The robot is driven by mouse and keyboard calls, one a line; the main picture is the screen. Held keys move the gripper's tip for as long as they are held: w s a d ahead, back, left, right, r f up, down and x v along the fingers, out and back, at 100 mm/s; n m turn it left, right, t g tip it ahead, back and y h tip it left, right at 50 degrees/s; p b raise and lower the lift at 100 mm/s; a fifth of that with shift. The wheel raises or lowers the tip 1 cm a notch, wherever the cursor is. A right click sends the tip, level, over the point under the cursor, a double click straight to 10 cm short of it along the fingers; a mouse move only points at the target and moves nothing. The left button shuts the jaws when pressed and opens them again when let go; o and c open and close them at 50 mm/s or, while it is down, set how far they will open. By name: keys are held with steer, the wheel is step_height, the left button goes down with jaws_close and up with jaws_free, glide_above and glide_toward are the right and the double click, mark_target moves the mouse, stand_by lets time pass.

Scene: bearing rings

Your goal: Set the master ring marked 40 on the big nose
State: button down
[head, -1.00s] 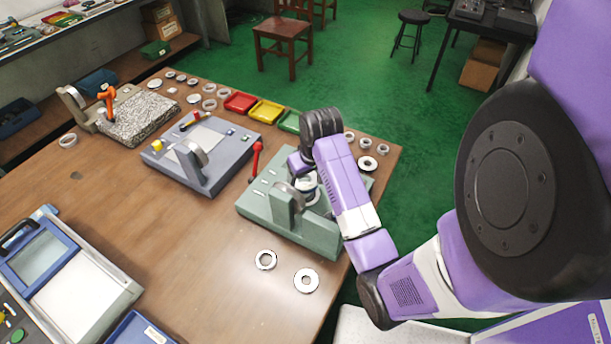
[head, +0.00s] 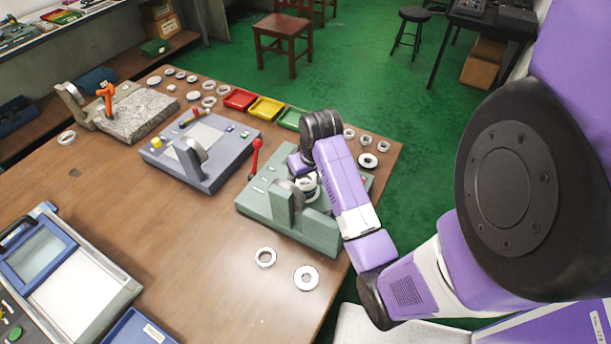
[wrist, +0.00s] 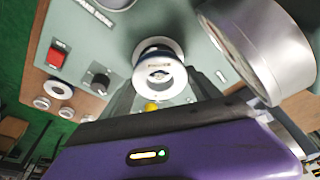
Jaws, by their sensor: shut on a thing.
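My gripper (wrist: 162,92) is shut on a pale metal ring (wrist: 158,74), held between its fingertips over the green fixture (wrist: 190,22). Marks on the ring's face are too small to read. A round metal part shows just behind the ring; I cannot tell whether the ring is around it, touching it or apart. In the head view the ring (head: 311,191) is partly hidden by my wrist, above the green fixture (head: 316,233). A large silver cylinder (wrist: 272,45) stands beside it in the wrist view. Another round part (wrist: 112,3) is cut off at the top edge.
The green fixture has a red-knobbed lever (head: 257,145). Two loose rings (head: 265,257) (head: 306,278) lie in front of it, others (head: 368,160) behind. A blue-grey fixture (head: 205,160) stands left. Red (head: 240,99) and yellow (head: 265,108) trays line the back edge. The front-middle table is clear.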

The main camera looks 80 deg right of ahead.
mark_target(306, 183)
steer(key=shift+f+b, duration=0.65)
steer(key=shift+f, duration=0.8)
steer(key=shift+c, duration=1.6)
jaws_free()
steer(key=shift+o, duration=1.3)
steer(key=v, duration=0.7)
steer(key=shift+s+r, duration=0.1)
steer(key=shift+r, duration=0.3)
